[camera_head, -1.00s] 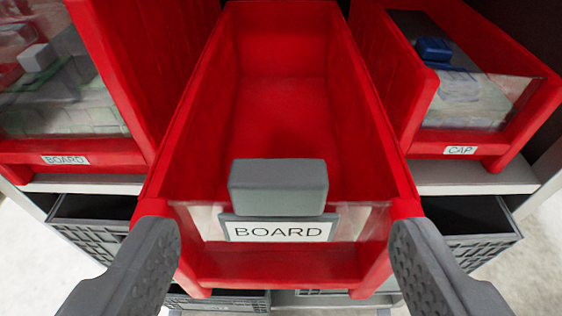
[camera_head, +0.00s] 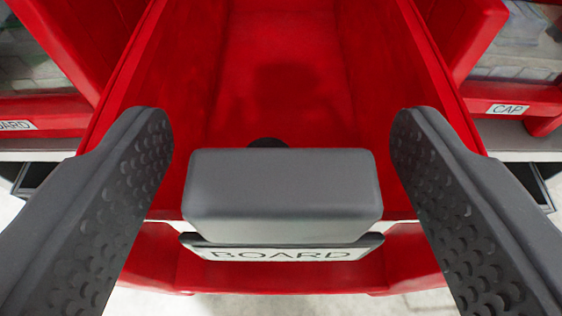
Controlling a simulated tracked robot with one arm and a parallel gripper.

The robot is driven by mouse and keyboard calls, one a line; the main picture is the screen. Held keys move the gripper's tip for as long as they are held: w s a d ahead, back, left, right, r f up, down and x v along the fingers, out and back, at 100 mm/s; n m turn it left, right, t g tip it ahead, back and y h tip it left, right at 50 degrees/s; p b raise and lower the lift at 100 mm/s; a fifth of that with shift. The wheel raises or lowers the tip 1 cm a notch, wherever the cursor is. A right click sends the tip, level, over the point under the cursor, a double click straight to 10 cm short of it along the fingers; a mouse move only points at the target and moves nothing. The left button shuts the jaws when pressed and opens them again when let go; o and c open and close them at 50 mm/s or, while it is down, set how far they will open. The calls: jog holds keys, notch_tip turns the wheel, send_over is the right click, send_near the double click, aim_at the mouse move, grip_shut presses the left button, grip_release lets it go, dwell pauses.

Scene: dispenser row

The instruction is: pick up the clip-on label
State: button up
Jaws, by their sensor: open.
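The clip-on label (camera_head: 282,194) has a grey block on top and a white plate reading BOARD below it. It sits on the front edge of the middle red bin (camera_head: 285,50). My gripper (camera_head: 281,130) is open, with one dark dimpled finger on each side of the grey block. There is a gap between each finger and the block, and neither touches it. The lower part of the plate's face is seen at a steep angle.
The middle bin looks empty, with a dark shadow on its floor. A red bin labelled BOARD (camera_head: 35,105) stands at left and one labelled CAP (camera_head: 520,98) at right, both close beside it. Pale floor (camera_head: 270,306) shows below.

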jog(key=c, duration=1)
jog(key=shift+c, duration=0.2)
jog(key=shift+r, duration=0.1)
